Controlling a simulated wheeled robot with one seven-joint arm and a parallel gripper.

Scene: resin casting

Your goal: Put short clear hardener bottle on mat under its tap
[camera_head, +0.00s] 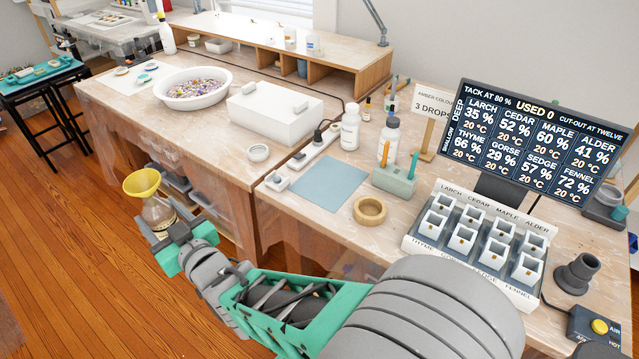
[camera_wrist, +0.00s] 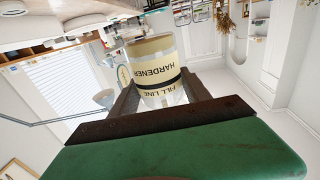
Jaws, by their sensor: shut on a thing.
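The short clear hardener bottle (camera_head: 157,212) is in my gripper (camera_head: 165,228) at the left of the head view, in front of the bench. In the wrist view the bottle (camera_wrist: 155,68) has a cream label reading HARDENER and FILL LINE, with a dark band. My gripper (camera_wrist: 155,98) is shut on it, one finger on each side. A flat blue-grey mat (camera_head: 328,183) lies bare on the bench, right of my gripper. I cannot make out a tap over it.
A wooden ring (camera_head: 370,210), a green holder (camera_head: 394,180) and white bottles (camera_head: 349,130) stand near the mat. A power strip (camera_head: 303,156) lies behind its left side. A rack of small cups (camera_head: 476,240) and a display (camera_head: 538,141) are at the right. A white box (camera_head: 275,112) stands farther left.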

